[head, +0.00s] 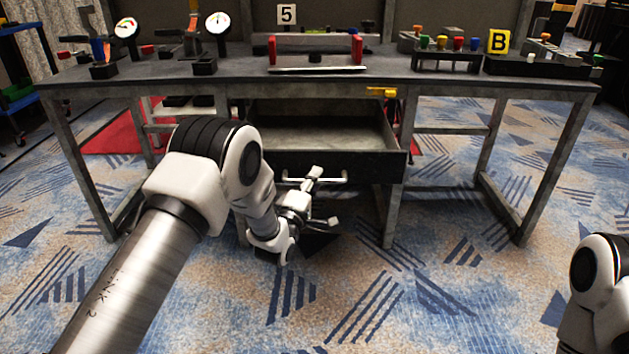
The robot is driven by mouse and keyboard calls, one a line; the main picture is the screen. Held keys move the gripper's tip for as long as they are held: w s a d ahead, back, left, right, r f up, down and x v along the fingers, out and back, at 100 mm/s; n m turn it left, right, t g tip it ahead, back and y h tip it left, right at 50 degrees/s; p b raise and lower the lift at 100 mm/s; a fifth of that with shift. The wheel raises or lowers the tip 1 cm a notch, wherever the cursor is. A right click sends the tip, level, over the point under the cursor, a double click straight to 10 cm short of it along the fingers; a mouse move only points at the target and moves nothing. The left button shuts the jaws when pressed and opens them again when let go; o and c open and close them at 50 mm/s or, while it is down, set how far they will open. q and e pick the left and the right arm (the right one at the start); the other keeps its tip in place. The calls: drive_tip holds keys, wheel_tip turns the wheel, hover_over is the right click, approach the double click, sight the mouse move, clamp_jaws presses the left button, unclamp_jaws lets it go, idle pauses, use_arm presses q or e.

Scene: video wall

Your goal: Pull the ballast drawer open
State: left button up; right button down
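The ballast drawer (374,165) hangs under the middle of the workbench and is pulled out, its empty inside showing. A light bar handle (338,180) runs across its dark front. My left gripper (323,197) is just in front of the drawer front. Its fingers are spread apart, the upper one overlapping the handle in the picture and the lower one below it. Whether a finger touches the handle I cannot tell. My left arm hides the drawer's left part. My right gripper is out of view; only part of my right arm shows at the lower right.
The grey workbench (235,78) carries gauges (217,22), a red-ended fixture (357,48), and a rack of coloured knobs (446,60). A yellow latch-like part (381,92) sits at the bench's front edge, above the drawer's right side. The carpet in front is clear.

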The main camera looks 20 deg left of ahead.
use_arm(q)
drive_tip(key=v, duration=1.2)
drive_tip(key=s+a+f+m+g+y, duration=0.15)
drive_tip(key=s+f+g, duration=0.35)
drive_tip(key=s+f, duration=0.5)
drive_tip(key=s+f+m+g, duration=0.3)
drive_tip(key=s+f+g, duration=0.3)
drive_tip(key=f, duration=0.7)
drive_tip(key=s+f+m+g, duration=0.2)
drive_tip(key=s+m+g, duration=0.25)
drive_tip(key=s, duration=0.65)
drive_tip(key=s+f+m+g, duration=0.35)
drive_tip(key=s+m, duration=0.25)
drive_tip(key=s, duration=0.4)
wheel_tip(320, 180, up, 39)
drive_tip(key=p, duration=3.8)
drive_tip(key=shift+a+f+g+y, duration=0.25)
drive_tip(key=shift+a+g+y, duration=0.15)
drive_tip(key=shift+a+y, duration=0.05)
